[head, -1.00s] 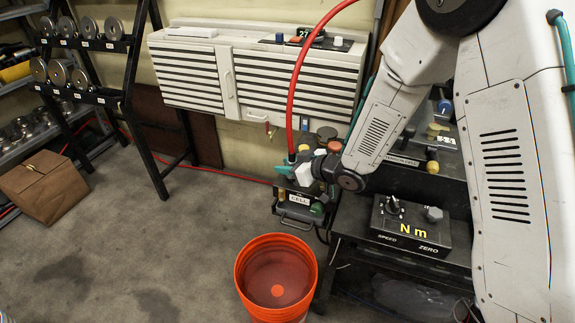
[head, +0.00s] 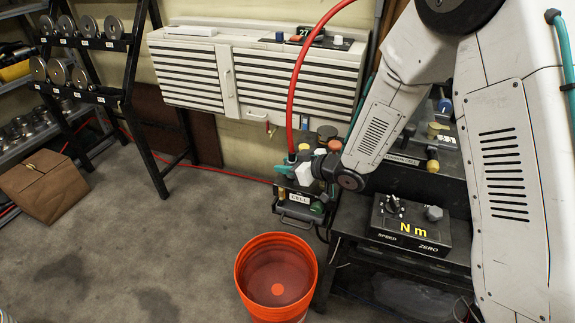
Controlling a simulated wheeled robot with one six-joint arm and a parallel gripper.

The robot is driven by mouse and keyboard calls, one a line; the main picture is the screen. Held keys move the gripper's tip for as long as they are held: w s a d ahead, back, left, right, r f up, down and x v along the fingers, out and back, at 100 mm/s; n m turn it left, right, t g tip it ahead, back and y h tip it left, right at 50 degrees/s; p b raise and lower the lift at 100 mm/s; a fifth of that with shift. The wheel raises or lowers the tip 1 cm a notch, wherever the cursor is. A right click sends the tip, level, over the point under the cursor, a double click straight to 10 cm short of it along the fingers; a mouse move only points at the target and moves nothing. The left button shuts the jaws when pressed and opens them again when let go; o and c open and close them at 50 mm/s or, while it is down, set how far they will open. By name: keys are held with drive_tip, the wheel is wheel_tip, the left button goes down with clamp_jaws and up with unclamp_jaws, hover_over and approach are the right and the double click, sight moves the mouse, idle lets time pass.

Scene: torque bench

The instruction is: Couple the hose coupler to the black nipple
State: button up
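A red hose (head: 297,90) arcs down from the top of the picture and ends at a small teal piece at my gripper (head: 287,171). The hose coupler at its lower end is mostly hidden by the fingers, which appear closed around it. My gripper points left, just above and in front of the small dark unit marked CELL (head: 299,198). Brass, green and orange fittings show around that unit. I cannot pick out the black nipple; it may be hidden by my gripper or blend with the dark unit. I cannot tell whether the coupler touches anything.
An orange bucket (head: 276,237) stands on the floor below the unit. A black Nm control box (head: 409,226) sits on the bench to the right. A white louvred cabinet (head: 190,75) hangs behind. A weight rack (head: 133,95) stands left.

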drive_tip(key=o, duration=0.4)
drive_tip(key=shift+o, duration=0.2)
drive_tip(key=v, duration=0.7)
drive_tip(key=shift+s+d+r, duration=0.15)
drive_tip(key=shift+s+d, duration=0.05)
drive_tip(key=shift+d, duration=0.05)
